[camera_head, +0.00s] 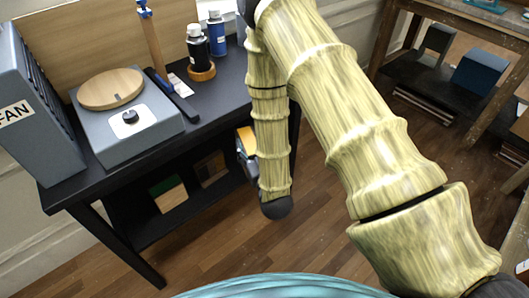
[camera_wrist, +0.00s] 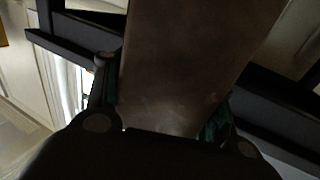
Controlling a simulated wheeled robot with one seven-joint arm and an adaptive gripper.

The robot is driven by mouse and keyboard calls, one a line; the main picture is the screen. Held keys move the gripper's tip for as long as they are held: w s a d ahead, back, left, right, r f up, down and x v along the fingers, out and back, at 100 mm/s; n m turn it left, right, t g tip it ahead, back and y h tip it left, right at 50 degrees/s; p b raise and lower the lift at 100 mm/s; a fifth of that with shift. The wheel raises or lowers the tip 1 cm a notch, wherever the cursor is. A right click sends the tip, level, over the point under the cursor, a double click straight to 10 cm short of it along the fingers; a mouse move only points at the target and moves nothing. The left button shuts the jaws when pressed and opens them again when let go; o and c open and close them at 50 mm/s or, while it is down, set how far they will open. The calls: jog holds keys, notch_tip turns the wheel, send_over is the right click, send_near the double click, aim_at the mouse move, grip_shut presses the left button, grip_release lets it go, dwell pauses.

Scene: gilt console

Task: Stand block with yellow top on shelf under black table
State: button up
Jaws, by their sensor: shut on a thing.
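The block with yellow top (camera_head: 246,141) shows beside my arm, just off the right part of the black table (camera_head: 216,103); much of it is hidden by my arm. In the wrist view a plain brownish block face (camera_wrist: 190,60) fills the middle between the fingers. My gripper (camera_wrist: 160,112) is shut on this block, one finger on each side. In the head view only a dark bit of my gripper (camera_head: 243,168) shows. The shelf (camera_head: 146,226) under the black table is dark; its right end is hidden behind my arm.
On the shelf stand a green-topped block (camera_head: 170,198) and a brown block (camera_head: 211,169). The tabletop holds a grey turntable-like box (camera_head: 124,130), a fan box (camera_head: 38,110), a black bottle (camera_head: 197,52) and a blue bottle (camera_head: 216,35). Table legs (camera_head: 127,254) frame the shelf.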

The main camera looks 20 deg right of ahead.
jog(key=w+d+f+h+b, duration=0.1)
jog(key=w+d+f+b, duration=0.3)
jog(key=f+b, duration=0.65)
jog(key=w+d+f+b, duration=0.2)
jog(key=w+f+b, duration=0.5)
jog(key=b, duration=0.7)
jog(key=w+d+f+b, duration=0.1)
jog(key=w+b, duration=0.1)
jog(key=w, duration=0.5)
jog(key=w+d+f+b, duration=0.1)
jog(key=w+d+f, duration=0.1)
jog(key=w, duration=0.5)
jog(key=shift+w+m+b, duration=0.2)
jog(key=shift+m+b, duration=0.1)
jog(key=shift+b, duration=0.1)
jog(key=shift+w+f, duration=0.15)
jog(key=shift+w, duration=0.15)
jog(key=shift+f+b, duration=0.9)
jog(key=shift+f, duration=0.6)
jog(key=shift+f, duration=0.2)
jog(key=o, duration=1.5)
jog(key=shift+s, duration=0.1)
jog(key=shift+r, duration=0.1)
